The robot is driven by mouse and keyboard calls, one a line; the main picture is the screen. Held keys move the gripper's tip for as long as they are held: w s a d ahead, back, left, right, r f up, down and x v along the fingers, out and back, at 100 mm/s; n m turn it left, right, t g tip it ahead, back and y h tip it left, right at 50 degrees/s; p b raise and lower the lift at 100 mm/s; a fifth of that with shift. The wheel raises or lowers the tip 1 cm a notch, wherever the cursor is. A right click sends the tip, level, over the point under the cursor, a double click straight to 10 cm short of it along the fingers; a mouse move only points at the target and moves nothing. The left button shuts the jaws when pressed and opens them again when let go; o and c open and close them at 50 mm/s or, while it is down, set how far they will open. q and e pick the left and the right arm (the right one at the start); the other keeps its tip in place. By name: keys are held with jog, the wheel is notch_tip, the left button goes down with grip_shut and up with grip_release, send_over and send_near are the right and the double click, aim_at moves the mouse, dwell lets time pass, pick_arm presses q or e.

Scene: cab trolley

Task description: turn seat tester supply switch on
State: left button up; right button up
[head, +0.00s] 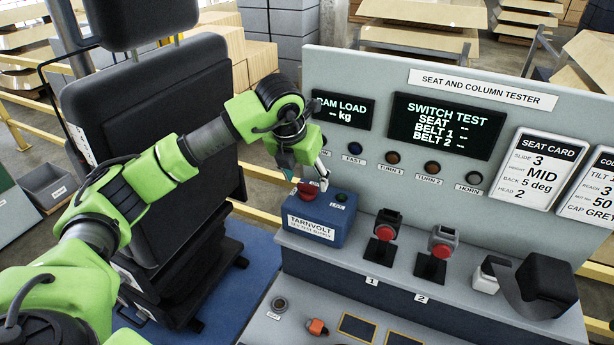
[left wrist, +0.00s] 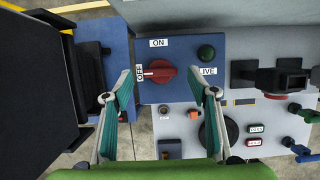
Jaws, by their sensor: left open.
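The seat tester supply is a blue box (head: 318,222) labelled TARNVOLT, at the left end of the bench in the head view. Its red rotary switch (left wrist: 158,72) shows in the left wrist view with its pointer toward the OFF label (left wrist: 139,73). The ON label (left wrist: 158,43) is above the switch. A dark green LIVE lamp (left wrist: 207,53) is to the right and looks unlit. My left gripper (head: 306,180) is open just above the box. Its fingers stand left and right of the switch in the left wrist view, apart from it. My right gripper is in neither view.
A display panel (head: 448,127) reading SWITCH TEST rises behind the box. Two red buckles on stands (head: 387,225) (head: 443,241) are to the right on the bench. A black seat (head: 150,150) stands left of the bench, near my left arm.

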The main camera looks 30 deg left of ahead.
aim_at(307, 190)
pick_arm(q)
jog(key=shift+x, duration=0.85)
jog(key=shift+f, duration=0.25)
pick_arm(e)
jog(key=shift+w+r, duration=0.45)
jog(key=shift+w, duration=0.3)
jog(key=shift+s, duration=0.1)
pick_arm(q)
jog(key=c, duration=1.1)
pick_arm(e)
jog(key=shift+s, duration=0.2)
